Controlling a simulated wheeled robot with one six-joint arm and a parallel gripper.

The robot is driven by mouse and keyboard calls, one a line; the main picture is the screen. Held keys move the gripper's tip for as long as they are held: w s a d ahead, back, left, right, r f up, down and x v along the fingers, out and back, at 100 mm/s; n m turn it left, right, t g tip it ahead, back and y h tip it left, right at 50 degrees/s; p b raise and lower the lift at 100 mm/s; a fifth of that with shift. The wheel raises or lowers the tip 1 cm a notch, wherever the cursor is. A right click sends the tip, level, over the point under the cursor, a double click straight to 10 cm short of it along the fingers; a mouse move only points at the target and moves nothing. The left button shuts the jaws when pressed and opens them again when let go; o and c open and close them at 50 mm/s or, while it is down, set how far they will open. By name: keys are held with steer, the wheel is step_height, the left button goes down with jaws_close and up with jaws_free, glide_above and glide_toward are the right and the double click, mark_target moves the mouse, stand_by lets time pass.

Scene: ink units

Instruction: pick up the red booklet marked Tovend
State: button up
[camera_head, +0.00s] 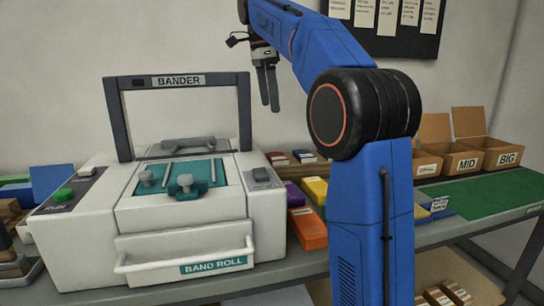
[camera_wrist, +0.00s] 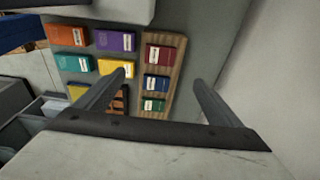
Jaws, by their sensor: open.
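A dark red booklet (camera_wrist: 165,54) with a pale label lies at the top end of a wooden tray (camera_wrist: 177,42) in the wrist view. Below it in the same tray lie a blue booklet (camera_wrist: 156,84) and a green booklet (camera_wrist: 153,105). The label print is too small to read. In the head view the red booklet (camera_head: 277,158) shows behind the bander. My gripper (camera_head: 268,90) is open and empty, well above the tray. In the wrist view its fingers (camera_wrist: 158,77) straddle the tray in the picture, the red booklet slightly above the line between the tips.
The bander (camera_head: 180,240) with its tall frame stands at left. Purple (camera_head: 295,195), yellow (camera_head: 314,188) and orange (camera_head: 309,228) boxes lie beside it. Open cartons (camera_head: 465,160) and a green mat (camera_head: 490,195) are at right. A wall stands behind the bench.

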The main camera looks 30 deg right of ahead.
mark_target(277, 156)
steer(key=f, duration=0.5)
steer(key=d+f, duration=0.1)
steer(key=f, duration=0.5)
steer(key=d+f, duration=0.1)
steer(key=f, duration=0.5)
steer(key=shift+s+d, duration=0.15)
steer(key=shift+s, duration=0.1)
steer(key=c, duration=1.2)
